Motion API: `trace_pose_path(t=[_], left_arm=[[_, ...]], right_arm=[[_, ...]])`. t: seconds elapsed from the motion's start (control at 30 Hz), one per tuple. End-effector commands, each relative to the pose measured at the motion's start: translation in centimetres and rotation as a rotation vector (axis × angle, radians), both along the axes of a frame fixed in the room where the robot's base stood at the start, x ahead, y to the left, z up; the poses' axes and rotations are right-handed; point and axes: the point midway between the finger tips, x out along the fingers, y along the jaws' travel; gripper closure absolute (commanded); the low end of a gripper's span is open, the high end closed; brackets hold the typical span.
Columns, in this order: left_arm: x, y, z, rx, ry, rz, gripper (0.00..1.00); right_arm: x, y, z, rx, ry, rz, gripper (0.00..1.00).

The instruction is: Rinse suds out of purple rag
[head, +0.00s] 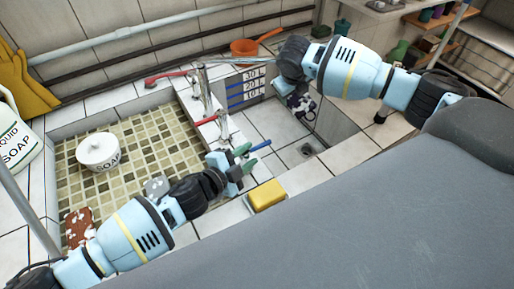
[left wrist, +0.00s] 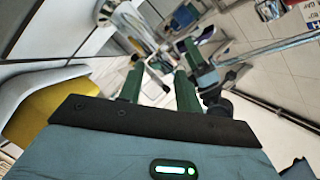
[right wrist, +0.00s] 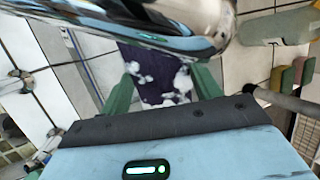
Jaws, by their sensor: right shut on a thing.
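The purple rag (head: 301,105), with white suds patches on it, hangs from my right gripper (head: 296,90) over the right-hand basin. In the right wrist view the rag (right wrist: 155,75) sits between the green fingers, which are shut on it. The chrome spout (right wrist: 165,30) crosses in front of it there and hides part of the rag. No water stream shows. My left gripper (head: 248,158) is open, its green fingers apart near the tap's blue handle (head: 260,146); contact is unclear. The red handle (head: 206,120) is farther back on the tap.
The right basin has litre marks (head: 253,85) and a drain (head: 308,150). A yellow sponge (head: 267,194) lies on the front ledge. The left tiled basin holds a soap pot (head: 98,152) and a red-brown rag (head: 79,227). An orange pan (head: 244,47) is at the back.

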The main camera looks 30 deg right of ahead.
Motion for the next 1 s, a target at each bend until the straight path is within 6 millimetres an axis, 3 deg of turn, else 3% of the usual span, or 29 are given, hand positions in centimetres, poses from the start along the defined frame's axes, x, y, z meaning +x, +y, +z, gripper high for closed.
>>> trace_pose_path(t=[0.33, 0.8, 1.0], left_arm=[[1.4, -3.4, -0.7, -0.001, -0.001, -0.001, 0.66], [1.7, -4.0, -0.9, 0.000, -0.001, -0.001, 0.66], [1.7, -4.0, -0.9, -0.001, -0.001, -0.001, 0.91]], right_arm=[[0.0, 0.0, 0.0, 0.000, -0.001, 0.000, 0.60], [0.0, 0.0, 0.0, 0.000, -0.001, 0.000, 0.60], [0.0, 0.0, 0.0, 0.000, -0.001, 0.000, 0.60]])
